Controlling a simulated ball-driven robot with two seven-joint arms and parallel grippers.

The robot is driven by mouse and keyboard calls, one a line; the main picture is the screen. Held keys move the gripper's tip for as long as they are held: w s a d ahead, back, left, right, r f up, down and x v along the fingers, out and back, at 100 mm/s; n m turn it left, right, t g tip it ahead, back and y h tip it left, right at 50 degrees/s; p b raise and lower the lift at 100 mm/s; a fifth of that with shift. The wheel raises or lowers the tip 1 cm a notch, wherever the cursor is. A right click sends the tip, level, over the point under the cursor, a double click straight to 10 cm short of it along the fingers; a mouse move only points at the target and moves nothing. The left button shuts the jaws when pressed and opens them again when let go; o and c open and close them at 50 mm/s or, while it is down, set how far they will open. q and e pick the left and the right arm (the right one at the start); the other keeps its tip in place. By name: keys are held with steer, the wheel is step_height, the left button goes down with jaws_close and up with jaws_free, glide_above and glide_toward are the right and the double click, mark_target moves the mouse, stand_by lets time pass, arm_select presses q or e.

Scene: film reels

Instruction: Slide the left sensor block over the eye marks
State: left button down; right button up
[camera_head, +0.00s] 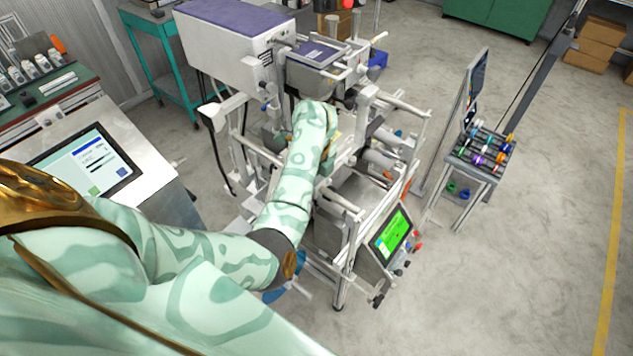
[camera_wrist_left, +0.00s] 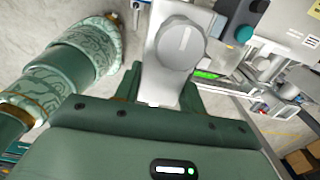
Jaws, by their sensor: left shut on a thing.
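My left arm reaches into the film machine (camera_head: 350,190) in the head view. Its gripper (camera_head: 328,158) is low among the rails, its fingers mostly hidden by my own arm. In the left wrist view the gripper (camera_wrist_left: 160,92) is shut on a light grey block with a round knob (camera_wrist_left: 180,46), which I take to be the left sensor block. The block lies close against the gripper's dark green front. The film web and eye marks under it cannot be made out. My right gripper is in neither view.
A green-lit screen (camera_head: 392,235) with buttons sits on the machine's near right side. A small rack of coloured parts (camera_head: 484,150) stands to the right. A console with a touchscreen (camera_head: 85,165) is at the left.

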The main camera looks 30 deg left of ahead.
arm_select(q)
steer(key=shift+a, duration=0.1)
steer(key=c, duration=1.1)
jaws_free()
steer(key=shift+c, duration=0.2)
steer(key=o, duration=0.3)
steer(key=shift+r, duration=0.35)
step_height(320, 180, up, 16)
steer(key=p, duration=0.7)
steer(key=shift+f, duration=0.15)
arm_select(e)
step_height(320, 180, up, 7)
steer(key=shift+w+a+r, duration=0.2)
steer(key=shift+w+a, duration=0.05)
